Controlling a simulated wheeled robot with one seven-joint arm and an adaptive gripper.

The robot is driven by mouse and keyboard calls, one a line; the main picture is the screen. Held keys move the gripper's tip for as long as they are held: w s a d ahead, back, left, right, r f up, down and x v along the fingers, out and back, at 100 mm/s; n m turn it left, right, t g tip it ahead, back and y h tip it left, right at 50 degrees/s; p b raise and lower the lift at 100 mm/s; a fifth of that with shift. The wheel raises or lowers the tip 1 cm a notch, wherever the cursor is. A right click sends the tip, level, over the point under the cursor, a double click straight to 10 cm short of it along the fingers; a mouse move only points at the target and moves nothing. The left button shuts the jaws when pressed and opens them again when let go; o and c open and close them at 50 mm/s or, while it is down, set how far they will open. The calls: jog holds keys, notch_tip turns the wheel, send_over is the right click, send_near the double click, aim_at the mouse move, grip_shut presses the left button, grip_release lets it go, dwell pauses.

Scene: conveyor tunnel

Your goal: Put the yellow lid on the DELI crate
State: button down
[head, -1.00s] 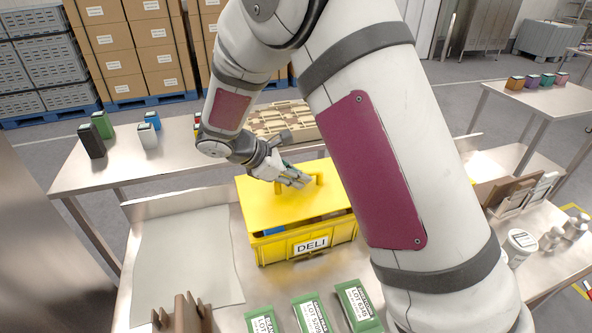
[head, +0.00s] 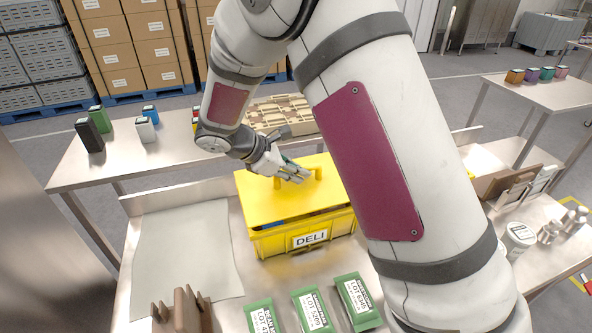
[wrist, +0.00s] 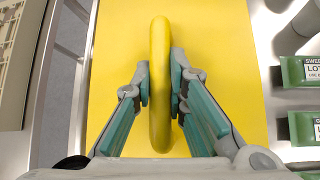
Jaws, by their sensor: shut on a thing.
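The yellow lid (head: 268,206) is over the yellow DELI crate (head: 277,245) in the head view. In the wrist view my gripper (wrist: 160,80) has one finger on each side of the upright handle, with the flat lid (wrist: 232,60) beneath. The lid's far right part is hidden behind my arm.
Several green packets (head: 311,308) lie in front of the crate. A grey mat (head: 185,250) lies to its left, and a brown rack (head: 184,312) stands at the front. A beige tray (head: 280,115) is on the table behind. A white tub (head: 519,238) stands at right.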

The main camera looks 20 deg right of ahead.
jog(key=shift+f+b, duration=0.5)
jog(key=shift+f, duration=0.9)
jog(key=c, duration=1.5)
grip_release()
jog(key=shift+r, duration=0.1)
jog(key=v, duration=1.2)
